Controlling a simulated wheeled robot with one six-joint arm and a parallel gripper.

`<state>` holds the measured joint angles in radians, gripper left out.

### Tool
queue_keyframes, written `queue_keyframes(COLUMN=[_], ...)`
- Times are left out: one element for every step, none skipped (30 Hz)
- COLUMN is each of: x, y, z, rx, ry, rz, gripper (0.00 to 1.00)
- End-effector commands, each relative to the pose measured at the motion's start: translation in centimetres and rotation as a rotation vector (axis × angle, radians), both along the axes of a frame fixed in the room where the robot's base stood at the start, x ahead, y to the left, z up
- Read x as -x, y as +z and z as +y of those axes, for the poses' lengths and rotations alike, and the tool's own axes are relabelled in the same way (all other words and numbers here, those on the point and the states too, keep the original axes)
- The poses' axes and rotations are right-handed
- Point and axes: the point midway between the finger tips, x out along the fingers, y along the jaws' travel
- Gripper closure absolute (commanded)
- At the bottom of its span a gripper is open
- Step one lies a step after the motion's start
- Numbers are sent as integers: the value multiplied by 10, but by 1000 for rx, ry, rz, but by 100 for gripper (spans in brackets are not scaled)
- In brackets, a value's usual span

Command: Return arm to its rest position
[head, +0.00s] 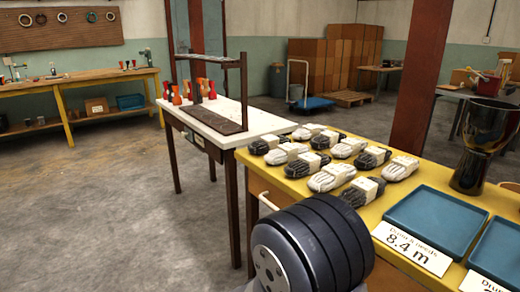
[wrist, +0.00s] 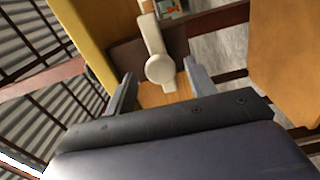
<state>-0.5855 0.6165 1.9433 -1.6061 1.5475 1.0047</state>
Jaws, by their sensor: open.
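My gripper (wrist: 158,69) shows in the wrist view with its two grey fingers spread apart. It is open, and nothing is visibly clamped between the fingers. A pale, round-ended piece (wrist: 159,50) appears between and beyond the fingers; I cannot tell what it is or how far away it lies. In the head view, a thick dark part of my arm (head: 312,245) fills the bottom centre, in front of the yellow-topped workbench (head: 420,178). My gripper does not show in the head view.
A white-topped table (head: 240,124) with a dark frame stands behind. Open concrete floor (head: 90,210) lies left.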

Motion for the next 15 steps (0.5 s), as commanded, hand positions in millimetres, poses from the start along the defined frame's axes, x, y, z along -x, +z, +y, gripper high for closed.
queue_keyframes(x=[-4,-7,-9,-11,-13,-15,-17,-18,-19,-20,-21,-21,-21,-21,-21], y=[-1,-1,-1,-1,-1,-1,-1,-1,-1,0,0,0,0,1,1], z=[-7,-10,-14,-17,-19,-22,-24,-25,-27,-28,-29,-29,-29,-29,-29], rx=[-1,-1,-1,-1,-1,-1,-1,-1,-1,-1,0,1,1,2,2], ry=[-4,-4,-3,-4,-3,-1,-1,-2,-2,-1,-1,0,1,1,1], rz=[0,0,-1,-1,-1,-1,-1,-1,-1,-1,0,-1,0,2,3], gripper=[48,48,48,48,48,48,48,48,48,48,48,48,48,48,48])
